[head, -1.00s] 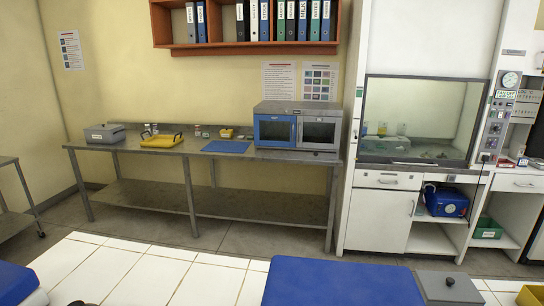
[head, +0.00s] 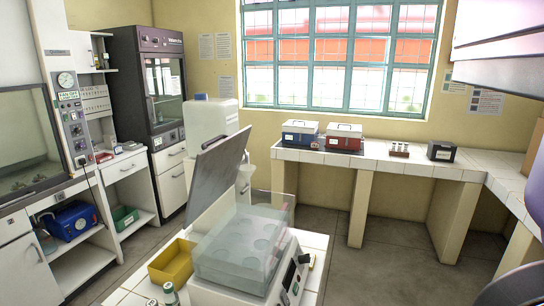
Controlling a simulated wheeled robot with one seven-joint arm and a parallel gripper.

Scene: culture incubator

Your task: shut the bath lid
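The bath (head: 228,292) is a white box-shaped unit on the white tiled bench in the lower middle of the head view. Its control face with dark knobs is on the right side. The grey bath lid (head: 212,172) stands open, tilted up steeply at the back left of the bath. A clear, see-through block with round shapes in it (head: 240,247) shows over the top of the bath.
A yellow tray (head: 171,264) and a small capped bottle (head: 169,294) are left of the bath. A white boxy unit (head: 208,122) stands behind the lid. Open floor (head: 335,240) lies between the bath's bench and the window counter (head: 400,165), which holds blue and red boxes.

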